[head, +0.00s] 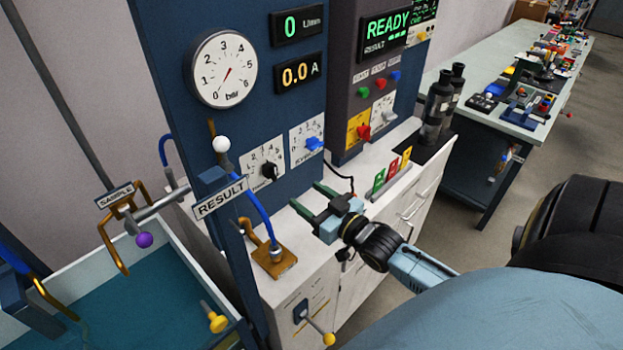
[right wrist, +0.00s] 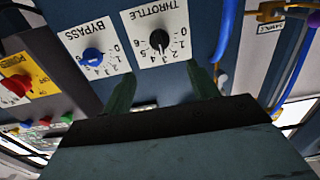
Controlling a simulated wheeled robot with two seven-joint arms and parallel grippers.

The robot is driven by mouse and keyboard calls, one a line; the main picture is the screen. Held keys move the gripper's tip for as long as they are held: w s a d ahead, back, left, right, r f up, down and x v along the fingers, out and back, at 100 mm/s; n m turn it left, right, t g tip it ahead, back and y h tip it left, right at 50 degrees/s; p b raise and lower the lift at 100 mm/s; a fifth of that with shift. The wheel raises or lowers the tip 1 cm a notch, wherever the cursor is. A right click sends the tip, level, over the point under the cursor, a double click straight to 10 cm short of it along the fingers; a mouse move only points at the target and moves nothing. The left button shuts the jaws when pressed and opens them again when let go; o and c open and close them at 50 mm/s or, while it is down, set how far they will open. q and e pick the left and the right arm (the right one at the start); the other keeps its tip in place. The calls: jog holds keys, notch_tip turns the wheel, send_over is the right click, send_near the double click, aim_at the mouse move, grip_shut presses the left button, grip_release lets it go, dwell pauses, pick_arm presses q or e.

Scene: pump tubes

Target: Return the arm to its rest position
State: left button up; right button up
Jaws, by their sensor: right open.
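My right gripper (head: 306,195) is open and empty, in front of the blue panel and above the white cabinet. In the right wrist view its two green fingers (right wrist: 162,75) are spread apart, with the black throttle knob (right wrist: 159,40) seen between and beyond them. Nothing is between the fingers. The blue bypass knob (right wrist: 93,55) is beside it in that view. In the head view the black knob (head: 268,171) and blue knob (head: 314,143) are on the panel just beyond the gripper. My left gripper is not in view.
The floor (head: 455,215) right of the cabinet looks clear.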

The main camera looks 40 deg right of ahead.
dwell(0.5)
jog(key=s+a+f+g, duration=0.6)
jog(key=s+a+g, duration=0.2)
jog(key=a, duration=0.1)
jog(key=s+a+n+g+h, duration=0.1)
jog(key=s+a+g, duration=0.15)
jog(key=s, duration=0.35)
jog(key=s+a+g, duration=0.2)
jog(key=s+g, duration=0.2)
jog(key=s, duration=0.3)
notch_tip(320, 180, down, 31)
jog(key=s+g+b, duration=0.1)
jog(key=s+b, duration=0.1)
jog(key=b, duration=0.3)
jog(key=s+d+f+g+b, duration=0.1)
jog(key=s+d+f+b, duration=0.2)
jog(key=s+f, duration=1.3)
jog(key=shift+s+f+n+b, duration=0.3)
jog(key=shift+f+b, duration=0.35)
jog(key=shift+f, duration=0.25)
